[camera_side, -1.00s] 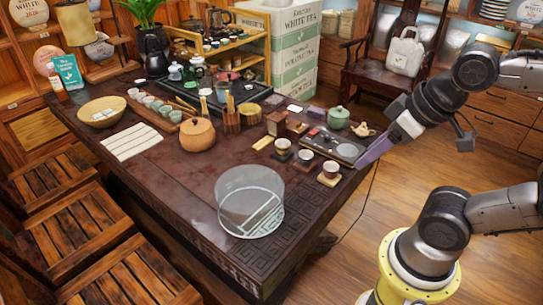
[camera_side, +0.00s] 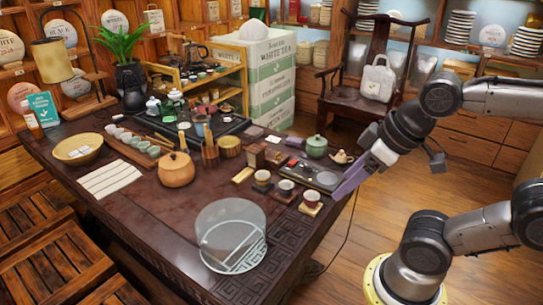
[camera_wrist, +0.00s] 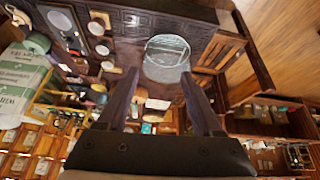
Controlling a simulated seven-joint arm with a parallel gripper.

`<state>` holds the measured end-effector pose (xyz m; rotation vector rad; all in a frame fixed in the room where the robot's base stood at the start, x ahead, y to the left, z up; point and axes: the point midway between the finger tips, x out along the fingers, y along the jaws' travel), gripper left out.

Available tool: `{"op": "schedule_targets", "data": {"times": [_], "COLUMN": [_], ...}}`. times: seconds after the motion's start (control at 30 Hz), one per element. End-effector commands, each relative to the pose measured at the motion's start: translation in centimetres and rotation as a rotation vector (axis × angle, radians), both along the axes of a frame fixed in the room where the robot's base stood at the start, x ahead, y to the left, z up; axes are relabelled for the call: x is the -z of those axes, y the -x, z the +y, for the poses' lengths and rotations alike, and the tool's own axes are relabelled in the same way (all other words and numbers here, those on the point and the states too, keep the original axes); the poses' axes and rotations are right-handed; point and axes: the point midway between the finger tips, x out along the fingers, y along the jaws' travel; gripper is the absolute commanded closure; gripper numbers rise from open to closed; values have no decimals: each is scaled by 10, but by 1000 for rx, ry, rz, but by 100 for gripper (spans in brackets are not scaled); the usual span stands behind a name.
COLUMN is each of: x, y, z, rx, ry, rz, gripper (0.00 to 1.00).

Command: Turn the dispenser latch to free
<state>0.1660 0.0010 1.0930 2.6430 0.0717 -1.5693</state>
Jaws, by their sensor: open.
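I cannot make out a dispenser or its latch with certainty in either view. A clear round vessel (camera_side: 231,238) with a divided pale base stands at the front of the dark table (camera_side: 150,215). It also shows beyond my fingers in the wrist view (camera_wrist: 167,58). My gripper (camera_side: 350,183) is at the table's right edge in the side view, right of the small cups. In the wrist view my gripper (camera_wrist: 159,74) has its two purple-grey fingers apart, with nothing held between them.
Several small cups (camera_side: 286,187) on wooden blocks, a green teapot (camera_side: 316,147) and a dark tray (camera_side: 322,178) are near my gripper. A round wooden pot (camera_side: 176,170) is mid-table. A chair (camera_side: 371,62) stands behind. The table front around the clear vessel is largely bare.

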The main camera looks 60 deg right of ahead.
Motion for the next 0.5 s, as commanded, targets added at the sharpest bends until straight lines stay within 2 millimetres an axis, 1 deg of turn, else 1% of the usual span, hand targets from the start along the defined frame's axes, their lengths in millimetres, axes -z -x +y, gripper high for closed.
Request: {"op": "schedule_targets", "data": {"times": [0.07,0.1,0.17,0.2,0.27,0.3,0.37,0.47,0.5], "x": [-20,-32,-48,-58,-70,-77,-87,-100,-103], "y": [-12,-21,-37,-49,-67,-79,-98,-136,-152], "z": [3,6,7,7,6,4,0,-12,-19], "rx": [-65,-103,-146,-167,-191,-204,-220,-237,-242], "ry": [20,31,47,56,70,77,88,106,113], "rz": [-56,-82,-106,-116,-128,-134,-141,-145,-145], "gripper": [32,32,32,32,32,32,32,32,32]}}
